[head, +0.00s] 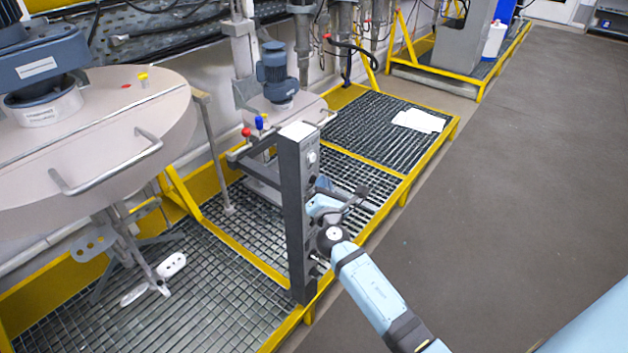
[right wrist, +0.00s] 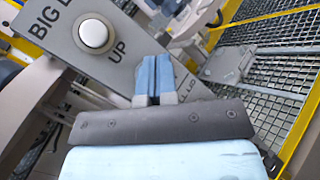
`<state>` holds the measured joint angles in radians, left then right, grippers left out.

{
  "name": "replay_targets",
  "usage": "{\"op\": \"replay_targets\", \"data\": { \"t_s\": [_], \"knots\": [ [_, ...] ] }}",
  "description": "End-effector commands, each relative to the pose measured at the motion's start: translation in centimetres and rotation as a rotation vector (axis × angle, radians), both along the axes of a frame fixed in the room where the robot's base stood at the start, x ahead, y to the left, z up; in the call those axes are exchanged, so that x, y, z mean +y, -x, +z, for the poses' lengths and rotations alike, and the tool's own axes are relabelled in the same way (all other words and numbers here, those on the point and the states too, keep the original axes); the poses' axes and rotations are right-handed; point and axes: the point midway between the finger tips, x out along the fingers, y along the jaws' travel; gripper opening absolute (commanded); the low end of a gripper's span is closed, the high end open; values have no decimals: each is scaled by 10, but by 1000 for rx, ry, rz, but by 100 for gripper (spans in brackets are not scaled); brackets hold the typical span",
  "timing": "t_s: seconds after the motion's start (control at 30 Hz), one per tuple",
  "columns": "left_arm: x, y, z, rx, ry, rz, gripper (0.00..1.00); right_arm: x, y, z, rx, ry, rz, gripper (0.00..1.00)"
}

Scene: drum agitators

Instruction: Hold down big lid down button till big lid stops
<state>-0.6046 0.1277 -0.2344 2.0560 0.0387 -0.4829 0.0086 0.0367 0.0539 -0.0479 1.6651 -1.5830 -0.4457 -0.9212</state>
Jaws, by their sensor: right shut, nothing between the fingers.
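The big lid (head: 85,130) is a large beige disc with a metal handle, at the left of the head view. A dark grey control post (head: 293,215) stands right of it on the platform. My right gripper (head: 316,203) is at the right side of this post. In the right wrist view the right gripper's blue fingers (right wrist: 154,78) are together and empty, beside a round white button (right wrist: 95,35) on a grey panel marked "BIG L…" and "UP". A big lid down button cannot be made out; the gripper covers part of the panel. My left gripper is out of view.
A smaller lid with a blue motor (head: 276,75) stands behind the post. Yellow-framed grating (head: 210,280) lies below. A white sheet (head: 419,121) lies on the grating farther back. The grey floor (head: 510,180) at the right is clear.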

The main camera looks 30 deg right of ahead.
Motion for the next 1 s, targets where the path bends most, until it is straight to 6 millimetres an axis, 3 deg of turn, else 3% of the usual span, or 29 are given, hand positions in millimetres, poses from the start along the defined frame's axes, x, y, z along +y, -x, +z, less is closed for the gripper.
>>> {"op": "replay_targets", "data": {
  "t_s": [0.53, 1.0],
  "knots": [
    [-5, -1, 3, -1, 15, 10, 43, -5, 12, 0, 1, 1, -1, 0],
    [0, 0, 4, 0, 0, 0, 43, -22, 52, 0, 1, 0, -1, 0]
  ]
}}
